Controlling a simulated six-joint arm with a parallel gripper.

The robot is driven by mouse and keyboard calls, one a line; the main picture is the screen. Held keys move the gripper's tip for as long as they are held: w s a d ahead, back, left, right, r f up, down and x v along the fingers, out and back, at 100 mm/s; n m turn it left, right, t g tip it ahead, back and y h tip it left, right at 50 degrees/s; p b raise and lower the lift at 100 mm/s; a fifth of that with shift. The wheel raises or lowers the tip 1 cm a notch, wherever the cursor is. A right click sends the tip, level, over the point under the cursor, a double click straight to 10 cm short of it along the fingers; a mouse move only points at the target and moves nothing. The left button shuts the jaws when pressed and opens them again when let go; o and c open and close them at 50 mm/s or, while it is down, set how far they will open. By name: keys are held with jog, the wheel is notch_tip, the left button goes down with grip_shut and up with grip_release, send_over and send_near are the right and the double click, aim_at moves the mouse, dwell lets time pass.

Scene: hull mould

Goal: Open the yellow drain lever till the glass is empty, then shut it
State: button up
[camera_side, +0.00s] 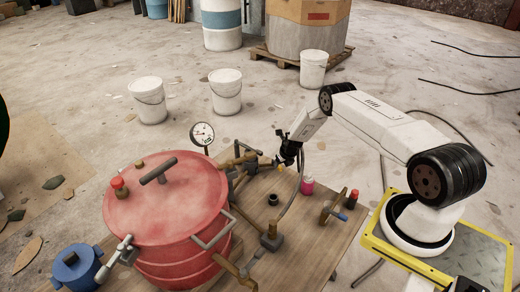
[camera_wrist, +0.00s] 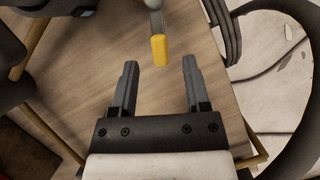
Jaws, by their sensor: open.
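The yellow lever (camera_wrist: 159,49) shows in the wrist view as a yellow-tipped handle on a grey stem. It lies just beyond and between my fingertips, apart from both. My gripper (camera_wrist: 160,72) is open and empty. In the side view my gripper (camera_side: 285,160) is beside the pipes and valves at the right of the red pot, above the wooden table (camera_side: 318,232). A small yellow spot there may be the lever, but it is too small to be sure. I cannot make out the glass or its level in either view.
The red pot (camera_side: 165,205) with a clamped lid and a gauge (camera_side: 202,134) fills the table's left. A pink bottle (camera_side: 307,185), a small black cup (camera_side: 272,199) and a wooden-handled tool (camera_side: 333,208) stand to the right. A curved hose passes near my gripper. A blue pot (camera_side: 77,267) is front left.

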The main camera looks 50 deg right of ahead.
jog(key=shift+v, duration=2.55)
jog(key=m, duration=3.6)
jog(key=shift+w+f, duration=0.1)
jog(key=shift+f, duration=0.1)
jog(key=shift+x, duration=3.65)
